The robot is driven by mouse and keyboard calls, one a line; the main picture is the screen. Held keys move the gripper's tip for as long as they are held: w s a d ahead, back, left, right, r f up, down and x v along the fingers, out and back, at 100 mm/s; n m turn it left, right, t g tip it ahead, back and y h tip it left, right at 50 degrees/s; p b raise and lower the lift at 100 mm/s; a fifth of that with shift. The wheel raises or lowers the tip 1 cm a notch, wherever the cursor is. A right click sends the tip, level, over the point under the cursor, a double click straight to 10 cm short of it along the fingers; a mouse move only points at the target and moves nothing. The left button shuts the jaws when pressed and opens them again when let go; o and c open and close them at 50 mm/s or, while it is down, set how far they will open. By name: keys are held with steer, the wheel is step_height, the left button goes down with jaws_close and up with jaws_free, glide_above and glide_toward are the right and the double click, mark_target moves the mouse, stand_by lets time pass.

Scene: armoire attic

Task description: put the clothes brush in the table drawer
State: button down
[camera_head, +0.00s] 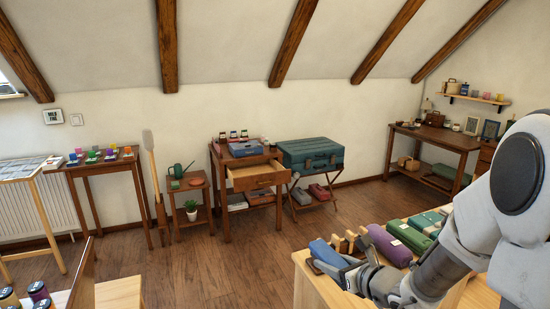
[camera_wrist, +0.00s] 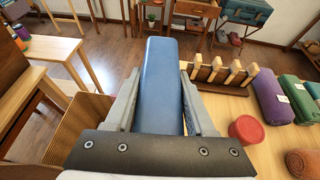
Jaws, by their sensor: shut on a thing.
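My gripper (camera_head: 350,275) is shut on a long blue object (camera_head: 327,254) with a smooth top, held over the near wooden worktop. It also shows between the fingers in the wrist view (camera_wrist: 161,85). It may be the clothes brush, but no bristles show. The drawer (camera_head: 256,177) of the dark wooden table (camera_head: 227,200) by the far wall stands pulled out, and its inside looks empty. The table shows partly at the top of the wrist view.
On the worktop (camera_wrist: 228,108) are a pegged wooden rack (camera_wrist: 222,75), a purple roll (camera_wrist: 270,95), a green roll (camera_wrist: 298,98) and a red round thing (camera_wrist: 248,129). A teal trunk (camera_head: 311,153) stands right of the drawer table, a plant stand (camera_head: 190,183) left. Floor between is clear.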

steer(key=shift+m+t+h, duration=0.4)
steer(key=shift+m+h, duration=0.5)
steer(key=shift+s+d+r+p, duration=0.2)
steer(key=shift+r+p, duration=0.45)
steer(key=shift+r, duration=0.35)
steer(key=shift+s+d+r+p, duration=0.1)
steer(key=shift+s+r+p, duration=0.1)
steer(key=shift+r+p, duration=0.65)
steer(key=shift+r, duration=0.1)
steer(key=w+d+f+n+y+b, duration=0.1)
steer(key=w+d+f+b, duration=0.1)
steer(key=d+f+b, duration=1.25)
glide_above(349, 299)
step_height(349, 299, down, 5)
steer(key=shift+s+d+p, duration=0.1)
steer(key=shift+s+p, duration=0.05)
steer(key=shift+p, duration=0.15)
steer(key=shift+f+b, duration=0.55)
steer(key=shift+f, duration=1.4)
